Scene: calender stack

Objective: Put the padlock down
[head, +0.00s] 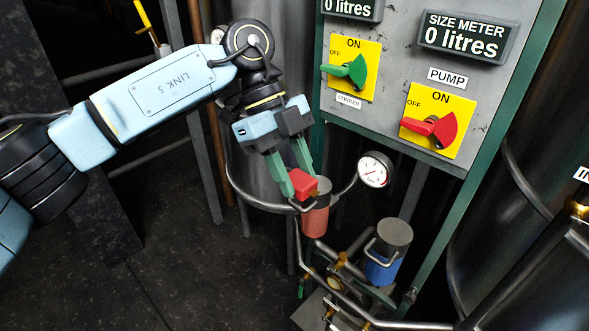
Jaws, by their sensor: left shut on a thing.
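The red padlock (303,184) is between the green fingers of my left gripper (298,180), which is shut on it. A grey metal loop, which looks like its shackle, hangs below the red body. The padlock is in front of the upper part of a red cylinder with a grey top (315,216). I cannot tell whether the padlock touches this cylinder. My right gripper is not in view.
A grey control panel (390,72) carries a green stirrer switch (350,70) and a red pump switch (434,128). A round gauge (374,169) is right of the padlock. A blue cylinder (382,268) and pipes stand below. Dark floor (190,270) is clear at the left.

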